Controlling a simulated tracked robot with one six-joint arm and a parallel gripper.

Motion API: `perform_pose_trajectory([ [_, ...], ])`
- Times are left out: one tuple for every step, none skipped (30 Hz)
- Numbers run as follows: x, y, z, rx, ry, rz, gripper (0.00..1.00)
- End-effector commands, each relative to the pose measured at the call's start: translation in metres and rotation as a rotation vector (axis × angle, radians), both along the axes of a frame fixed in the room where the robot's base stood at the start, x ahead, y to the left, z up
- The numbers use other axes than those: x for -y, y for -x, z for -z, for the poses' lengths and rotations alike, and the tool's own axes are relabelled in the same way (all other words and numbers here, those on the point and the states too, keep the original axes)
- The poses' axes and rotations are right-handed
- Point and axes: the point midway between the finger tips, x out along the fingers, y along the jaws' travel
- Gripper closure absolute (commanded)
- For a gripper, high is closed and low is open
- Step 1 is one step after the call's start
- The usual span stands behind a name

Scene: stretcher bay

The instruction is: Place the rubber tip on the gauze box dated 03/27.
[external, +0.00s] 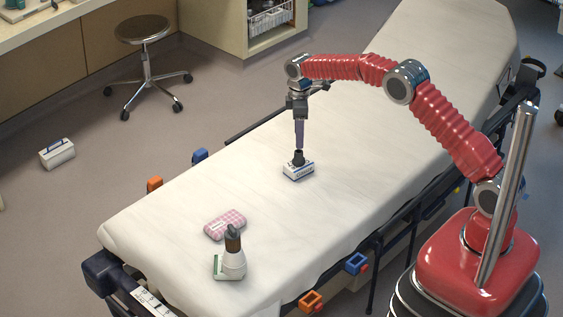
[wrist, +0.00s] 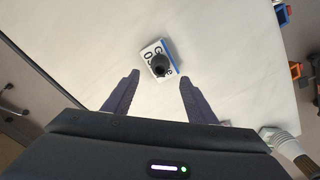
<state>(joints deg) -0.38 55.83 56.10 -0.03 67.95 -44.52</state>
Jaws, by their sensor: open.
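A black rubber tip (external: 297,158) stands upright on a small white and blue box (external: 299,172) on the stretcher. In the wrist view the tip (wrist: 161,66) rests on the box's top and covers part of the print. "G" and "03" show on the box (wrist: 150,56); the full date cannot be read. My gripper (external: 299,147) points straight down just above the tip. In the wrist view my gripper (wrist: 159,78) is open and empty, with one finger on each side of the tip and a gap to both.
A pink checked pack (external: 225,224) lies nearer the stretcher's front end. Blue and orange clips (external: 355,263) line the stretcher's edges. The sheet around the white and blue box is clear.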

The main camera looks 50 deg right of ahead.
Motion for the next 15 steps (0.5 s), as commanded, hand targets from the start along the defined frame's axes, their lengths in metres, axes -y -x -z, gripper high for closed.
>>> perform_pose_trajectory([
  [0.000,0.000,-0.010,0.003,0.000,0.000,0.48],
  [0.000,0.000,-0.014,0.001,0.000,0.000,0.48],
  [0.000,0.000,-0.020,0.001,0.000,0.000,0.48],
  [0.000,0.000,-0.024,0.001,0.000,0.000,0.48],
  [0.000,0.000,-0.027,0.001,0.000,0.000,0.48],
  [0.000,0.000,-0.030,0.000,0.000,0.000,0.48],
  [0.000,0.000,-0.033,0.000,0.000,0.000,0.48],
  [0.000,0.000,-0.035,0.000,0.000,0.000,0.48],
  [0.000,0.000,-0.037,0.000,0.000,0.000,0.48],
  [0.000,0.000,-0.038,0.000,0.000,0.000,0.48],
  [0.000,0.000,-0.038,0.000,0.000,0.000,0.48],
  [0.000,0.000,-0.039,0.000,0.000,0.000,0.48],
  [0.000,0.000,-0.039,0.000,0.000,0.000,0.48],
  [0.000,0.000,-0.039,-0.001,0.001,0.000,0.48],
  [0.000,0.000,-0.039,-0.001,0.001,0.000,0.48],
])
